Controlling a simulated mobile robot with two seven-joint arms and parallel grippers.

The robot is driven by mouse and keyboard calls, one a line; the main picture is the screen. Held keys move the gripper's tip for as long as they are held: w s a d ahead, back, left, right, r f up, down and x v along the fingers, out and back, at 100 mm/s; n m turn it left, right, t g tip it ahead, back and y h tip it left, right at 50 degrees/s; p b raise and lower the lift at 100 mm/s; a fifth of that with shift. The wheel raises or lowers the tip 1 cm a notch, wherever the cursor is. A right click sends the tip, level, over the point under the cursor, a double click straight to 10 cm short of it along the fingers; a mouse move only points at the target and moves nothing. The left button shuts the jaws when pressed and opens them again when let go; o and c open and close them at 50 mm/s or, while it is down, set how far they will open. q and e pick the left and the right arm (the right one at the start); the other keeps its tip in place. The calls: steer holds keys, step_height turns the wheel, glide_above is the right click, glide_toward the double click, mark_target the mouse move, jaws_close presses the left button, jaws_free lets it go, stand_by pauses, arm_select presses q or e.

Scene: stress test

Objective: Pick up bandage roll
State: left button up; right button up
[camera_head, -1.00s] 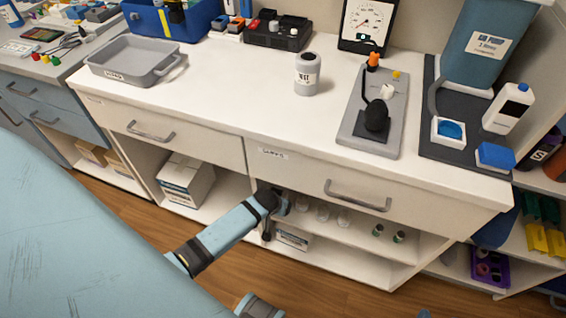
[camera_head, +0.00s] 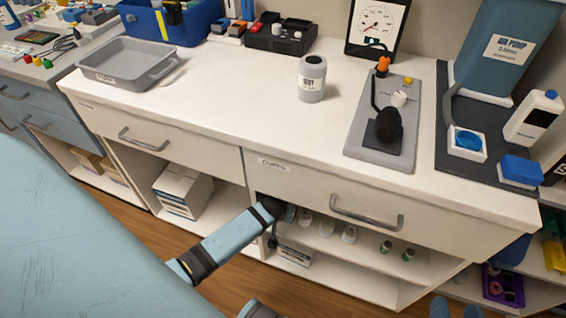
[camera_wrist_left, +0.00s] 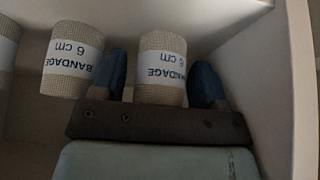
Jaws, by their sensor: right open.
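A bandage roll (camera_wrist_left: 161,68), beige with a white label, stands between the two blue fingers of my left gripper (camera_wrist_left: 160,64) in the left wrist view. The fingers are on either side of it, with a small gap showing at the left finger. A second bandage roll (camera_wrist_left: 72,60) stands to the left of the gripper, and part of another (camera_wrist_left: 6,48) shows at the left edge. In the head view my left arm reaches under the drawer and its fingers are hidden. My right gripper (camera_head: 455,309) shows only its blue, spread fingertips at the bottom edge.
A white wall (camera_wrist_left: 270,100) stands close to the right of my left gripper. In the head view, the drawer front (camera_head: 370,205) is above the shelf, where small bottles (camera_head: 349,234) stand. The counter (camera_head: 235,110) holds a grey tray (camera_head: 128,65) and a jar (camera_head: 312,78).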

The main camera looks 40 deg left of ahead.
arm_select(q)
steer(key=c, duration=0.7)
steer(key=shift+r, duration=0.15)
